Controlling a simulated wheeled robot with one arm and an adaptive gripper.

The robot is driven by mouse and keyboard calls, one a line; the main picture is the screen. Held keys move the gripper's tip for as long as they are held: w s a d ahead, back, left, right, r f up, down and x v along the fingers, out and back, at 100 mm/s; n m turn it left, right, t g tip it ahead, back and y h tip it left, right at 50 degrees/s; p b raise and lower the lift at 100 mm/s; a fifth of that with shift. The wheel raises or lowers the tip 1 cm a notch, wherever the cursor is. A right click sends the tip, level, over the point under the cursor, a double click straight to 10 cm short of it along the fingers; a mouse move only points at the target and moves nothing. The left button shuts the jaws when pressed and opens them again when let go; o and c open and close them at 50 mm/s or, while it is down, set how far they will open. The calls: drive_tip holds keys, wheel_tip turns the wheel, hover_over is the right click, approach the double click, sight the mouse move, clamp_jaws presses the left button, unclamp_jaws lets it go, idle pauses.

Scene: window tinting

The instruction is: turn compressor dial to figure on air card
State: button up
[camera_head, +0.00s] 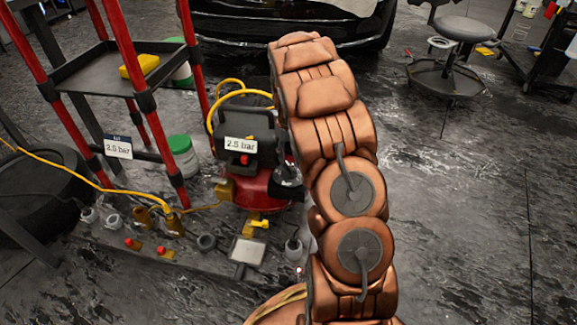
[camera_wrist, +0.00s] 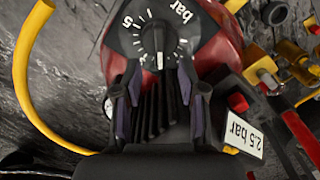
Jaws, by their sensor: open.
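The compressor (camera_head: 262,188) is a red tank with a black top, left of my arm in the head view. Its round black dial (camera_wrist: 155,38) shows in the wrist view, with a white pointer line toward my gripper, a "5" and the word "bar". A white plate (camera_wrist: 243,132) on the compressor reads "2.5 bar". The air card (camera_head: 118,147) hangs on the red-post cart and seems to read 3.5 bar in small print. My gripper (camera_wrist: 158,82) is open, its fingers spread just short of the dial, with nothing between them. The arm mostly hides it in the head view.
A yellow hose (camera_head: 70,166) runs across the floor to brass fittings by the compressor. A red-post cart (camera_head: 128,45) stands at left, a green-lidded jar (camera_head: 183,157) beside it. A stool (camera_head: 465,28) stands at back right.

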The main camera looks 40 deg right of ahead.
sight(289, 164)
wheel_tip(289, 164, down, 5)
drive_tip(key=shift+r+b, duration=0.2)
drive_tip(key=shift+b, duration=0.45)
clamp_jaws()
